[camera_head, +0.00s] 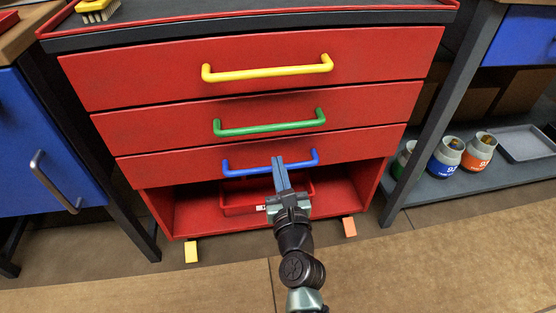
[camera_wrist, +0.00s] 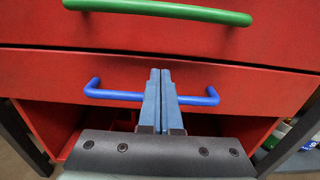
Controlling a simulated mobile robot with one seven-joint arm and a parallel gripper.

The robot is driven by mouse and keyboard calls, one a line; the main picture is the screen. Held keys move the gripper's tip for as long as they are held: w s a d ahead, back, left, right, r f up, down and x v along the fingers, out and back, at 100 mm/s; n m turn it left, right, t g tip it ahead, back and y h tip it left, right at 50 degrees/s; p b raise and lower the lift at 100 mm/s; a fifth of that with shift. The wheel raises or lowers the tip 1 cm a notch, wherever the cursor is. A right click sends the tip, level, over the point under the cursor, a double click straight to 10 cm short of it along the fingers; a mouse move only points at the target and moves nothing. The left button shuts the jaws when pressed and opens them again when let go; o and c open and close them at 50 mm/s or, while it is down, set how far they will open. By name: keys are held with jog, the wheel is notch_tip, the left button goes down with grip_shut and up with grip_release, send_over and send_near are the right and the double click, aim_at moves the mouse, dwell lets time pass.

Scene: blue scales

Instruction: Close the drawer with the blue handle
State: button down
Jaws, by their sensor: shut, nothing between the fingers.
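The red cabinet holds a drawer (camera_head: 140,172) with a blue handle (camera_head: 240,169), the lowest of three drawers. Its front looks about level with the drawers above it, though I cannot tell whether it is fully flush. My gripper (camera_head: 278,160) is shut and empty. Its fingertips are in front of the blue handle's middle in the head view. In the wrist view the fingers (camera_wrist: 160,75) cover the middle of the blue handle (camera_wrist: 115,95); I cannot tell whether they touch it or the drawer front.
Above are a drawer with a green handle (camera_head: 260,128) and one with a yellow handle (camera_head: 265,73). An open compartment below holds a red tray (camera_head: 235,205). A dark post (camera_head: 430,120) and shelf with canisters (camera_head: 477,152) stand at right; a blue cabinet (camera_head: 35,150) stands left.

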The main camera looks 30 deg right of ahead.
jog(key=v, duration=0.8)
jog(key=shift+s+f, duration=0.1)
jog(key=w+a+r+n+t+y+p, duration=0.2)
jog(key=a+r+n, duration=0.45)
jog(key=r, duration=0.65)
jog(key=w+a+r+n+t+y+p, duration=0.1)
jog(key=a+r+n+t+y, duration=0.15)
jog(key=r+n, duration=0.85)
jog(key=w+a+r+n+t+y+p, duration=0.2)
jog(key=a+r+n, duration=0.45)
jog(key=r, duration=0.75)
jog(key=s+a+r+n+t+h+p, duration=0.1)
jog(key=s+r+n, duration=0.35)
jog(key=r, duration=0.35)
jog(key=s+a+r+n+t+p, duration=0.1)
jog(key=s+r+n+p, duration=0.15)
jog(key=r+n, duration=0.4)
jog(key=s+a+r+n+t+h+p, duration=0.1)
jog(key=s+r+n+t, duration=0.1)
jog(key=s+r+n, duration=0.45)
notch_tip(320, 180, up, 38)
jog(key=w+m+p, duration=0.2)
jog(key=p, duration=3.4)
jog(key=shift+d, duration=0.25)
jog(key=shift+w+g+y, duration=0.15)
jog(key=shift+g+y, duration=0.1)
